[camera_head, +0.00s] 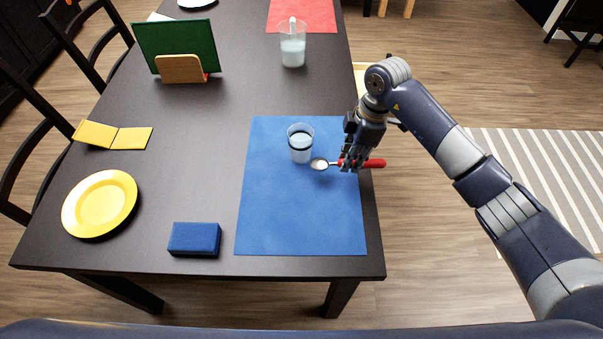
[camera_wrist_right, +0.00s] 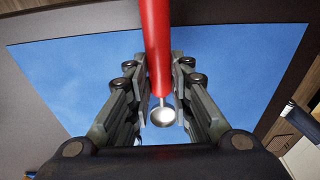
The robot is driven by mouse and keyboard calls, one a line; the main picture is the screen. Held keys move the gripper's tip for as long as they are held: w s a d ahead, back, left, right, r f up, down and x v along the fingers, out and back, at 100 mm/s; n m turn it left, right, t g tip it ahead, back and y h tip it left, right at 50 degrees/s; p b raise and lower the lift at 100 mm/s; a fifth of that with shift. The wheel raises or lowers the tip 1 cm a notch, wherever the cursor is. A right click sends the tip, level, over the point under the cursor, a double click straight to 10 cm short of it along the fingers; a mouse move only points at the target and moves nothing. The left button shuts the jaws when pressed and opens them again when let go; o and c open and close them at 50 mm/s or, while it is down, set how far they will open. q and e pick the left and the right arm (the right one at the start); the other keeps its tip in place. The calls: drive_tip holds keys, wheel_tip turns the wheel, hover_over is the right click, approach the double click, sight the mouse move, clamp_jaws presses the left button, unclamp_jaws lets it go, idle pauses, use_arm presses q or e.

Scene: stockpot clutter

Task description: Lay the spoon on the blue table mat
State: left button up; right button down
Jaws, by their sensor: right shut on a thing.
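The spoon (camera_head: 319,164) has a red handle and a silver bowl. My right gripper (camera_head: 350,163) is shut on its red handle, with the bowl pointing left. The spoon appears over the right part of the blue table mat (camera_head: 300,225); I cannot tell the exact height. In the right wrist view the red handle of the spoon (camera_wrist_right: 156,45) runs between the fingers of my right gripper (camera_wrist_right: 160,75), with the blue mat (camera_wrist_right: 80,75) beneath. A clear glass (camera_head: 300,145) stands on the mat, just left of the spoon bowl. My left gripper is not in view.
A blue box (camera_head: 195,238) and a yellow plate (camera_head: 100,204) are left of the mat. A yellow folded card (camera_head: 112,135), a green board on a wooden stand (camera_head: 176,48) and a pitcher (camera_head: 292,44) stand farther back. The mat's front half is clear.

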sight(300, 208)
drive_tip(key=s+a+p, duration=0.1)
drive_tip(key=s+a, duration=0.1)
drive_tip(key=a, duration=0.1)
drive_tip(key=s+a+p, duration=0.1)
drive_tip(key=s+a, duration=0.3)
drive_tip(key=s+a+p, duration=0.1)
drive_tip(key=a, duration=0.1)
drive_tip(key=shift+s+a+f, duration=0.1)
drive_tip(key=shift+a+f, duration=0.1)
drive_tip(key=s+a, duration=0.1)
drive_tip(key=s+a+f, duration=0.1)
drive_tip(key=shift+a+p, duration=0.3)
wheel_tip(300, 208, down, 3)
drive_tip(key=shift+w+f+p, duration=0.1)
drive_tip(key=shift+p, duration=0.25)
drive_tip(key=shift+f, duration=0.15)
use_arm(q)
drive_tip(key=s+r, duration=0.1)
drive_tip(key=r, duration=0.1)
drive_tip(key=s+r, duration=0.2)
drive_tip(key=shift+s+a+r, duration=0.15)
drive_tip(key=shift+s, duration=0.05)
use_arm(e)
drive_tip(key=c, duration=1.4)
unclamp_jaws()
drive_tip(key=shift+c, duration=0.2)
